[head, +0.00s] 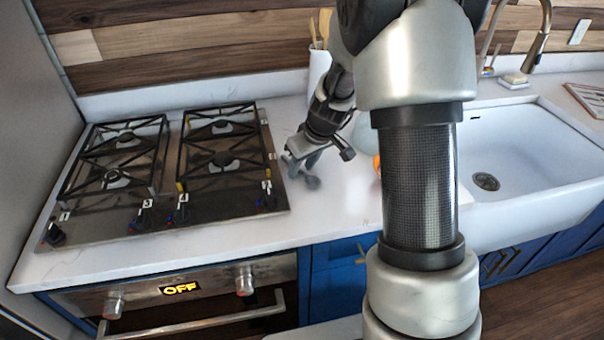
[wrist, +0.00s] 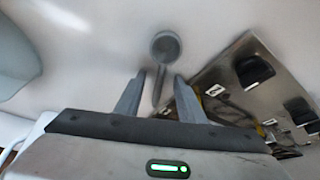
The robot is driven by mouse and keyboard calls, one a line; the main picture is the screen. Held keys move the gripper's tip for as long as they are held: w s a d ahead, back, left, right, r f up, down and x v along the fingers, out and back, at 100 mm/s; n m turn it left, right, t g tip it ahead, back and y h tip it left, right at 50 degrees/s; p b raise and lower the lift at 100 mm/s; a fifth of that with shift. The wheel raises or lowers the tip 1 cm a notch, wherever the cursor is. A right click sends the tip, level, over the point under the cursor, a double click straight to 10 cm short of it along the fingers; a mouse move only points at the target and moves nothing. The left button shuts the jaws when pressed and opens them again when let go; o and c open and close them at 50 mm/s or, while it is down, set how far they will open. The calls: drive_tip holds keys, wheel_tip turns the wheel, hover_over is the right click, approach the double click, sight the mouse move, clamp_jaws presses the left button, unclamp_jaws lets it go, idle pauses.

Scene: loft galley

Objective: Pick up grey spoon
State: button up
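The grey spoon (wrist: 165,46) lies on the white counter in the wrist view, with its round bowl away from my gripper and its handle pointing back toward it. In the head view the spoon (head: 312,182) is small and partly hidden by my gripper (head: 300,168), beside the stove. My gripper (wrist: 158,90) is open, with one finger on each side of the handle's line. The end of the handle shows between the fingertips. I cannot tell how high the fingers are above the counter.
The gas stove (head: 175,175) is just left of my gripper. A white holder with utensils (head: 318,68) stands behind it. An orange item (head: 377,164) is partly hidden by my arm. The sink (head: 510,150) is at the right. A pale rounded object (wrist: 14,65) shows at the wrist view's left.

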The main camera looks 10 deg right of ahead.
drive_tip(key=shift+c, duration=0.2)
clamp_jaws()
